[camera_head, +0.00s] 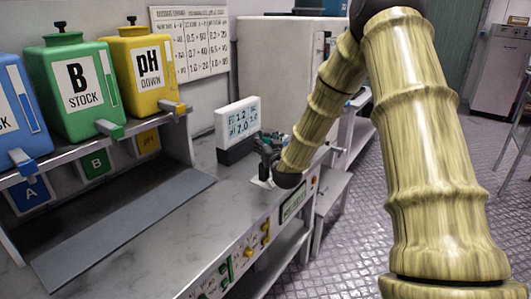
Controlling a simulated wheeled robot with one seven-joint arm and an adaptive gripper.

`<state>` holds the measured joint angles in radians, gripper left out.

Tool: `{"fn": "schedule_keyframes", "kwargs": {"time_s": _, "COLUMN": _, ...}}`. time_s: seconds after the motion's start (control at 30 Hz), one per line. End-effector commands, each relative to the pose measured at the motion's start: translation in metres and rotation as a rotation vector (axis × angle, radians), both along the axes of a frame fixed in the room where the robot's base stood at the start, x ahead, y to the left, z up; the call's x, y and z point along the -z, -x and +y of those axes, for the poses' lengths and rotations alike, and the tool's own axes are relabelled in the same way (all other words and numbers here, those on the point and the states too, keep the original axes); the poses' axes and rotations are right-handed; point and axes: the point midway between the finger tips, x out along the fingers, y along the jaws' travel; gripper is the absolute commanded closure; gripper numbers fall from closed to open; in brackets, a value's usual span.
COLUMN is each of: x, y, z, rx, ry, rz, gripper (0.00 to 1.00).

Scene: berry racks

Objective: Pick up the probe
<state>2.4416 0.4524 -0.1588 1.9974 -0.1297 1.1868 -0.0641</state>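My gripper (264,168) is at the far end of my arm, low over the grey bench top, just right of the white meter. Its dark fingers are small and partly hidden by my wrist, so I cannot tell whether they are open or shut. A small white item (263,183) lies on the bench at the fingertips; I cannot tell whether it is the probe or its holder. No probe can be made out clearly. The meter (238,117) stands upright on a dark base and shows EC and pH readings.
Blue, green "B STOCK" (78,88) and yellow "pH DOWN" (148,72) containers with taps stand on a shelf at left. A grey mat (125,225) lies on the bench, whose front edge carries knobs and a display (293,204). A large pale cabinet (275,70) stands behind.

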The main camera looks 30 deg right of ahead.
Motion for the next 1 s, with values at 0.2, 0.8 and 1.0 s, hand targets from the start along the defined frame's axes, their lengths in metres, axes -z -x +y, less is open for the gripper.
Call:
{"fn": "schedule_keyframes", "kwargs": {"time_s": 0.2, "x": 0.0, "y": 0.0, "z": 0.0, "rx": 0.0, "ry": 0.0, "rz": 0.0, "gripper": 0.93}}
{"fn": "schedule_keyframes", "kwargs": {"time_s": 0.8, "x": -0.024, "y": -0.003, "z": -0.004, "rx": 0.001, "ry": 0.001, "rz": -0.004, "gripper": 1.0}}
{"fn": "schedule_keyframes", "kwargs": {"time_s": 1.0, "x": -0.05, "y": -0.006, "z": -0.008, "rx": 0.0, "ry": 0.001, "rz": -0.004, "gripper": 1.0}}
